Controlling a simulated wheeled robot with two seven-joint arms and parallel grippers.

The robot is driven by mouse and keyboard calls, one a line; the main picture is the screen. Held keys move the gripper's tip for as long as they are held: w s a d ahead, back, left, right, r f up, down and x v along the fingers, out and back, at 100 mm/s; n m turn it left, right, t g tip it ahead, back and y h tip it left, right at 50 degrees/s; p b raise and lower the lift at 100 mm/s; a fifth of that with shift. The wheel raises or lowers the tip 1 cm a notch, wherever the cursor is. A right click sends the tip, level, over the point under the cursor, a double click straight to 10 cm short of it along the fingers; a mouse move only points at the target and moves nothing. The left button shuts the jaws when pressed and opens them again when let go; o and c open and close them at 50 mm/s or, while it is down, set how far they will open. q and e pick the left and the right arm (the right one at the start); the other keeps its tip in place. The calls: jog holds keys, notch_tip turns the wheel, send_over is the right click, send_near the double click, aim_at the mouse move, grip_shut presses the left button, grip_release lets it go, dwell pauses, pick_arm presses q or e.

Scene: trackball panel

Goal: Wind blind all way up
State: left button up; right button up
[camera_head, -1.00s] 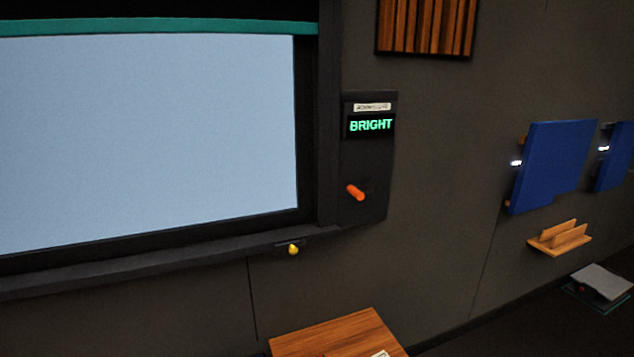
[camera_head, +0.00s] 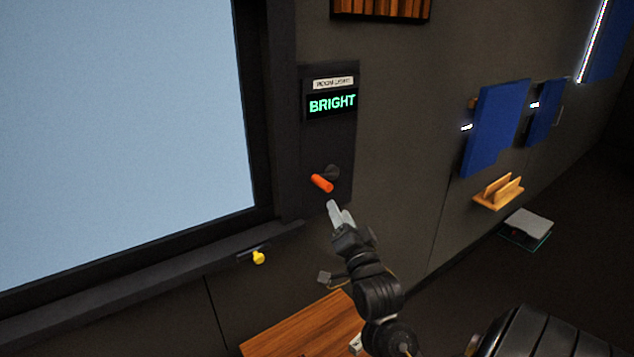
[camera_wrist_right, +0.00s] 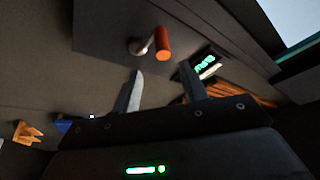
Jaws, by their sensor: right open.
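An orange crank handle (camera_head: 322,183) sticks out from a dark wall panel whose display (camera_head: 332,103) reads BRIGHT in green. The window pane (camera_head: 110,130) is pale blue and uncovered in the head view; the top of the window is out of frame there. My right gripper (camera_head: 338,208) is just below the orange handle, not touching it as far as I can see. In the right wrist view the open fingers (camera_wrist_right: 162,88) are apart and empty, with the orange handle (camera_wrist_right: 163,43) beyond them. My left gripper is not in view.
A yellow knob (camera_head: 258,257) sits on the window ledge's front. A wooden table (camera_head: 300,325) stands below. Blue panels (camera_head: 495,125) and a small wooden rack (camera_head: 498,192) are on the wall to the right. The wall between is clear.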

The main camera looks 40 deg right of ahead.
aim_at(318, 175)
jog(key=p+x, duration=0.1)
jog(key=x, duration=0.2)
jog(key=p+x, duration=0.1)
jog(key=x, duration=0.3)
jog(key=p+x, duration=0.1)
jog(key=x, duration=0.2)
jog(key=shift+w+a, duration=0.3)
jog(key=shift+a, duration=0.05)
jog(key=shift+w+d, duration=0.2)
jog(key=shift+w, duration=0.2)
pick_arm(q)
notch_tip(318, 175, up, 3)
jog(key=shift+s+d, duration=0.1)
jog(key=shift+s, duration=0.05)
pick_arm(e)
grip_shut()
